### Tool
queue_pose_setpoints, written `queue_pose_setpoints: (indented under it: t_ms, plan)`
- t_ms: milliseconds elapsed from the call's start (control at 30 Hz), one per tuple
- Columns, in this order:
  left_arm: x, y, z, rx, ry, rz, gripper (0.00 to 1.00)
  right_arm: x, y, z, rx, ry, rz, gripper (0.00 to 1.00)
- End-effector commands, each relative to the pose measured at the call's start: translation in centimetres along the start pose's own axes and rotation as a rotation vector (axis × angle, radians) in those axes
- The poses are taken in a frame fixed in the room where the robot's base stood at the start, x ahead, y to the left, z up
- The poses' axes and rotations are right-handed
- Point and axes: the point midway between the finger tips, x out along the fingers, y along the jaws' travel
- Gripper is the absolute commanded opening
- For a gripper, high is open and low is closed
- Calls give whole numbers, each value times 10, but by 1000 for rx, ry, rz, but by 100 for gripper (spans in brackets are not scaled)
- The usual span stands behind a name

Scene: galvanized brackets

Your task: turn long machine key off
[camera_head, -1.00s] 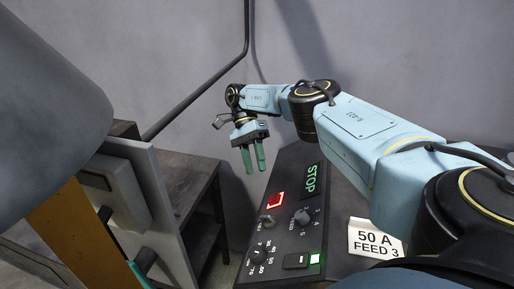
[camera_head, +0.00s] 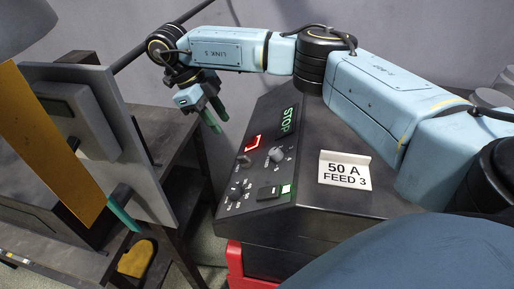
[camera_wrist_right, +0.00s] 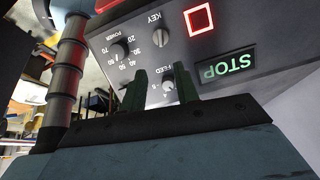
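The key switch (camera_head: 244,160) sits on the sloped dark control panel (camera_head: 225,207), just below the red-lit square. In the right wrist view the key (camera_wrist_right: 160,37) shows beside its KEY label, beyond the fingertips. My right gripper (camera_head: 212,117) is above and left of the panel, apart from it, fingers pointing down. Its two green fingers (camera_wrist_right: 161,85) are spread with nothing between them. A teal finger-like piece (camera_head: 123,213), seemingly my left gripper, shows below the grey plate; the rest is hidden.
The panel also has a red-lit square (camera_head: 253,142), a green STOP display (camera_head: 289,119), a feed knob (camera_head: 277,154), a power knob (camera_head: 235,190) and a black switch (camera_head: 268,193). A "50 A FEED 3" card (camera_head: 345,171) stands at right. A yellow mitt (camera_head: 137,258) lies at lower left.

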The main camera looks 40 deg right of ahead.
Motion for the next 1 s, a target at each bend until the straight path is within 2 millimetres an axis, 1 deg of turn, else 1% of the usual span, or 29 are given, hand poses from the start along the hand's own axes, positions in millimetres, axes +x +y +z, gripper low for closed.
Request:
queue_pose_setpoints:
  t_ms: [33,133,267,367,600,800,900,1000]
  plan:
    - [1,0,0,0,0,0,36,-4,4,4,35,-17,-22,31]
    - [2,0,0,0,0,0,36,-9,7,7,84,-35,-45,31]
    - [0,0,0,0,0,0,36,-2,8,7,101,-39,-50,31]
    - [-3,0,0,0,0,0,36,12,7,7,101,-36,-48,31]
    - [-12,0,-1,0,0,0,36,63,4,7,102,-33,-46,31]
    - [-17,0,-2,0,0,0,36,100,2,9,101,-35,-46,31]
    - [-19,0,-2,0,0,0,36,112,1,10,102,-36,-46,31]
    - [-20,0,-2,0,0,0,36,120,1,10,102,-37,-47,31]
